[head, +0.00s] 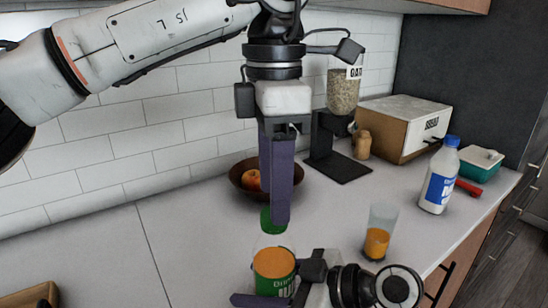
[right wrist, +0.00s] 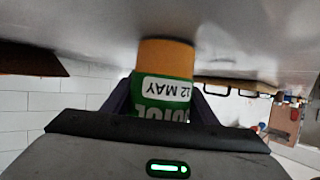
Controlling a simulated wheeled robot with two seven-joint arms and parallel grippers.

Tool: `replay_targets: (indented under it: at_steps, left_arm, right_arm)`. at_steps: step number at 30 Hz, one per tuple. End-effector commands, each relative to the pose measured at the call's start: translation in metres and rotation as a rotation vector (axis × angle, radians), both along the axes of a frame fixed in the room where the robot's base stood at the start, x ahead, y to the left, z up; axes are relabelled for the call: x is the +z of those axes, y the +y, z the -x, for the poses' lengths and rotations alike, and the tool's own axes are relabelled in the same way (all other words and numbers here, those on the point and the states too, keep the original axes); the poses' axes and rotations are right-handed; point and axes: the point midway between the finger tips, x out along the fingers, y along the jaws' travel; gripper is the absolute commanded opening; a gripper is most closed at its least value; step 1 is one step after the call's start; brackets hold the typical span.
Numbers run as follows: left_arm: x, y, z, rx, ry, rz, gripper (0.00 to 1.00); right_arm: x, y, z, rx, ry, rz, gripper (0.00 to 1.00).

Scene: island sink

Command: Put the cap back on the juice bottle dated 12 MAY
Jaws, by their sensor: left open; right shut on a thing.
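The juice bottle (head: 274,263) stands on the counter at bottom centre, with orange contents and a green label. The right wrist view shows the label reading 12 MAY, upside down, on the bottle (right wrist: 166,85). My right gripper (right wrist: 160,102) is shut around the bottle; my right wrist covers its lower part in the head view. The green cap (head: 268,222) shows just above the bottle, at the fingertips of my left gripper (head: 274,208), which is open and points down. A finger partly hides the cap. I cannot tell whether the cap is seated on the bottle.
A fruit bowl (head: 245,190) and a grain dispenser (head: 343,92) stand behind. A glass of juice (head: 378,240) and a blue-capped white bottle (head: 438,185) stand to the right, near a bread box (head: 405,125) and a teal container (head: 482,163). The counter at left is largely clear.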

Motion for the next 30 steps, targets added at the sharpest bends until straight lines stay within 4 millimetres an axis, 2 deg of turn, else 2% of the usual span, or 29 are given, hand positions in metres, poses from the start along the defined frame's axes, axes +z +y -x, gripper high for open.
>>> replay_targets:
  at_steps: [1, 6, 12, 18, 26, 27, 30]
  left_arm:
    - [0.013, -0.001, 0.0, 0.0, -0.004, 0.002, 0.51]
    - [0.051, -0.001, -0.001, 0.002, -0.004, 0.001, 0.51]
    - [0.08, -0.001, 0.0, 0.0, -0.002, -0.004, 0.51]
    - [0.09, 0.0, 0.0, -0.002, -0.001, 0.0, 0.51]
    - [0.09, 0.0, 0.0, -0.002, 0.0, 0.0, 0.51]
    - [0.09, 0.0, 0.0, -0.002, 0.0, 0.0, 0.51]
    - [0.09, 0.0, 0.0, -0.002, 0.0, 0.0, 0.51]
  right_arm:
    - [0.0, 0.0, 0.0, 0.0, 0.0, 0.001, 0.0]
    - [0.0, 0.0, 0.0, 0.0, 0.0, 0.001, 0.0]
    - [0.0, 0.0, 0.0, 0.001, 0.0, 0.0, 0.0]
    - [0.0, 0.0, 0.0, 0.001, 0.0, 0.0, 0.0]
    - [0.0, 0.0, 0.0, 0.001, 0.0, 0.0, 0.0]
    - [0.0, 0.0, 0.0, 0.001, 0.0, 0.0, 0.57]
    - [0.0, 0.0, 0.0, 0.001, 0.0, 0.0, 0.74]
